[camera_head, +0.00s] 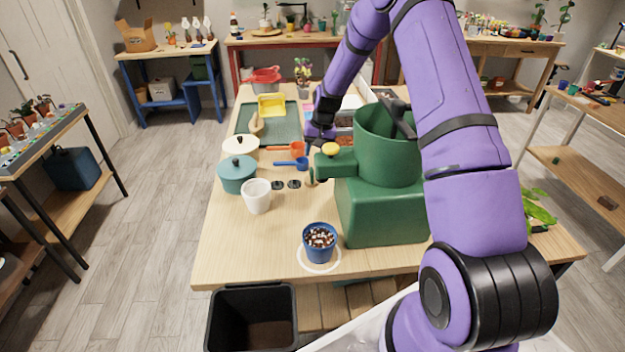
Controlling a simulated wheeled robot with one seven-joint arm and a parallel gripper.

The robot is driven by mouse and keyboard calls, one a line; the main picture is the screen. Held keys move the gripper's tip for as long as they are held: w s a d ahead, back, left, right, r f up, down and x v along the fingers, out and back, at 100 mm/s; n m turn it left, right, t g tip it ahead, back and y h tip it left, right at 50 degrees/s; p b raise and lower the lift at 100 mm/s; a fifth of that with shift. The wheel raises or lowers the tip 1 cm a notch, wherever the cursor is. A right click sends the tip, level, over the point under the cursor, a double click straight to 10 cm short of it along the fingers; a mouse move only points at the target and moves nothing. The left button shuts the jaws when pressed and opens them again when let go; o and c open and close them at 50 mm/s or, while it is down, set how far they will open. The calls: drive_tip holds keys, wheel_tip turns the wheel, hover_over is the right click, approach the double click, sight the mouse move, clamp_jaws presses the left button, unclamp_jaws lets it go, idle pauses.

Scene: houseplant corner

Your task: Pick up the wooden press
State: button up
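A tan wooden piece (256,124), which looks like the wooden press, rests at the left side of the dark green tray (283,113) on the workbench. Its exact shape is too small to tell. My gripper (317,138) is low over the bench, right of the wooden piece and clearly apart from it. It is close to the orange scoop (297,150) and behind the green machine (375,190). The machine and my arm partly hide it, so its fingertips and any gap between them are unclear.
A blue pot of soil (319,240) stands in front. A yellow container (271,106) is at the tray's back.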

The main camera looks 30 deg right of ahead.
sight(312, 168)
drive_tip(key=shift+a+f, duration=0.2)
drive_tip(key=shift+f, duration=0.8)
drive_tip(key=shift+a+f, duration=0.15)
drive_tip(key=shift+f, duration=0.9)
drive_tip(key=shift+a+f, duration=0.2)
drive_tip(key=shift+f, duration=0.8)
drive_tip(key=shift+c, duration=0.3)
clamp_jaws()
